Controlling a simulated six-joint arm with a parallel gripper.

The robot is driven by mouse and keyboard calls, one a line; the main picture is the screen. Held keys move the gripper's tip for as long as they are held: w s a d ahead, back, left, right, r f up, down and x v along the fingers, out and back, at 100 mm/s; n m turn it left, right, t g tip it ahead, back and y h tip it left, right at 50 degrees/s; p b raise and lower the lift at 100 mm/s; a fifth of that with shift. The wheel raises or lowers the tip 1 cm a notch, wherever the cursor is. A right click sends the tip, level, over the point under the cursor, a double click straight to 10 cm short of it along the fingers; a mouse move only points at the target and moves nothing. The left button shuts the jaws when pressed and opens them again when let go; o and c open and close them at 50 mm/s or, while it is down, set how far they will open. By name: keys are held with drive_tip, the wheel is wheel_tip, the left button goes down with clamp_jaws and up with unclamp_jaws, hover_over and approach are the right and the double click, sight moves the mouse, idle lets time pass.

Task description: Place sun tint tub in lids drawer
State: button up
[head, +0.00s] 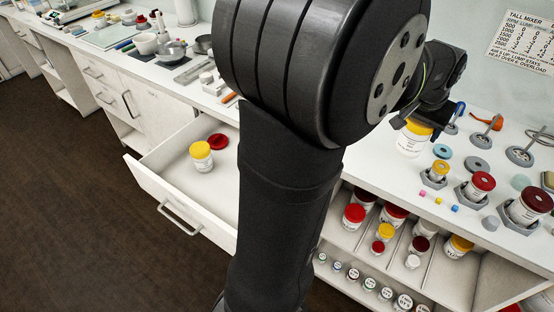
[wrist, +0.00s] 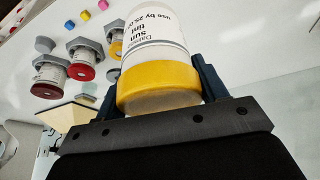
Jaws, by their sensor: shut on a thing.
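The sun tint tub (wrist: 152,50) is white with a yellow lid, and its label reads "sun tint" in the wrist view. My gripper (wrist: 158,88) is shut on it at the lid, one finger on each side. In the head view the tub (head: 411,143) is at or just above the white counter, under my gripper (head: 428,116); I cannot tell whether it touches. An open drawer (head: 150,182) is at the left, below the counter. It holds a red lid (head: 218,141) and another yellow-lidded white tub (head: 201,157). My arm covers the drawer's right part.
Tubs in grey holders, one yellow-lidded (head: 438,171) and one red-lidded (head: 480,184), stand close to the held tub. Shelves with several tubs (head: 354,216) are below the counter. Bowls (head: 172,52) stand behind the drawer. The drawer's front left floor is clear.

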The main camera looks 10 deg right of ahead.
wheel_tip(320, 180, up, 5)
drive_tip(key=shift+w+a+f, duration=0.1)
drive_tip(key=shift+f, duration=0.05)
drive_tip(key=w+a+n+t+y, duration=0.1)
drive_tip(key=w+a+n, duration=0.4)
drive_tip(key=a, duration=0.4)
drive_tip(key=w+a+n+y, duration=0.1)
drive_tip(key=w+a+n, duration=0.1)
drive_tip(key=w+a, duration=0.6)
drive_tip(key=a+n+y, duration=0.4)
drive_tip(key=a+n, duration=0.6)
drive_tip(key=a, duration=1.8)
drive_tip(key=shift+w+a+f, duration=0.1)
drive_tip(key=shift+w+f, duration=0.05)
drive_tip(key=shift+f, duration=5.55)
drive_tip(key=shift+w+a+f, duration=0.1)
drive_tip(key=shift+w+f, duration=0.05)
drive_tip(key=shift+f, duration=5.5)
drive_tip(key=shift+w+f, duration=0.15)
drive_tip(key=shift+f, duration=5.55)
